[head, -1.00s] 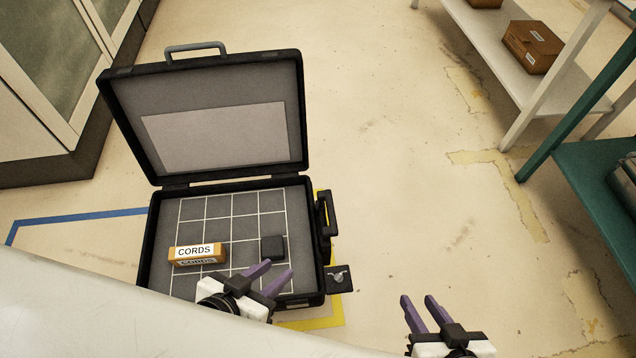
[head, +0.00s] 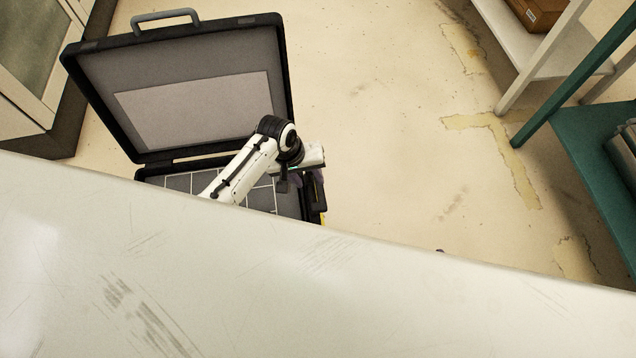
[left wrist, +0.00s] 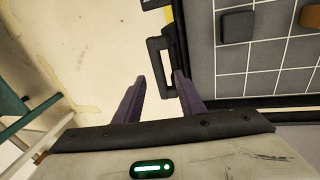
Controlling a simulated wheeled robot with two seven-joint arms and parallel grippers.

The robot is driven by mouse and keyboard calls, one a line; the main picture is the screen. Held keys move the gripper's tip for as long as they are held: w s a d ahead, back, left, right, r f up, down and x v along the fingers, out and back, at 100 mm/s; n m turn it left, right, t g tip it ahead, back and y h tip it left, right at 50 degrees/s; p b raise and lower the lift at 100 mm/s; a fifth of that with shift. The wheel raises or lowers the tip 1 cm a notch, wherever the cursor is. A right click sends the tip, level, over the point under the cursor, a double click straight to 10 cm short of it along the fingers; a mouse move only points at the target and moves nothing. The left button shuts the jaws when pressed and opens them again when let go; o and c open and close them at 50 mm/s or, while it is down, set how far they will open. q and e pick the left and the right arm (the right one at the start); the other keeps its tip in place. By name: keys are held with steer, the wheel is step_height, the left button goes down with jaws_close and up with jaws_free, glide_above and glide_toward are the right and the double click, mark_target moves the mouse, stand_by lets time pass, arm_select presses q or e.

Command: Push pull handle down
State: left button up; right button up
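The black pull handle (head: 319,192) is on the right side of the open black case (head: 290,100), partly hidden by my left gripper (head: 309,180). In the left wrist view the pull handle (left wrist: 154,60) is a loop standing out from the case's side wall. My left gripper's purple fingers (left wrist: 160,76) are apart, with the lower part of the loop at the gap between their tips. I cannot tell whether they touch it. Of my right gripper only a tiny dark speck, perhaps a fingertip, shows past my white body in the head view.
In the left wrist view a dark block (left wrist: 237,27) and an orange-brown box (left wrist: 303,22) are in the gridded case. A white shelf (head: 530,65) and a green shelf (head: 575,130) stand at the right. The floor between case and shelves is clear.

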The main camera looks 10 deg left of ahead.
mark_target(319, 187)
arm_select(q)
steer(key=shift+n+g, duration=0.4)
steer(key=shift+g, duration=0.1)
steer(key=w+f+b, duration=0.1)
steer(key=f+b, duration=0.1)
steer(key=w+d+f+b, duration=0.1)
steer(key=f+b, duration=0.1)
steer(key=f, duration=0.1)
steer(key=w+f+b, duration=0.1)
steer(key=f+b, duration=0.1)
steer(key=f, duration=0.1)
steer(key=shift+d, duration=0.35)
steer(key=shift+d+f+b, duration=0.1)
steer(key=shift+f+b, duration=0.25)
steer(key=shift+f, duration=0.05)
arm_select(e)
steer(key=f, duration=0.1)
steer(key=w+a+f, duration=0.1)
steer(key=a+f, duration=0.1)
steer(key=shift+w+y, duration=0.25)
steer(key=shift+y, duration=0.15)
arm_select(q)
jaws_close()
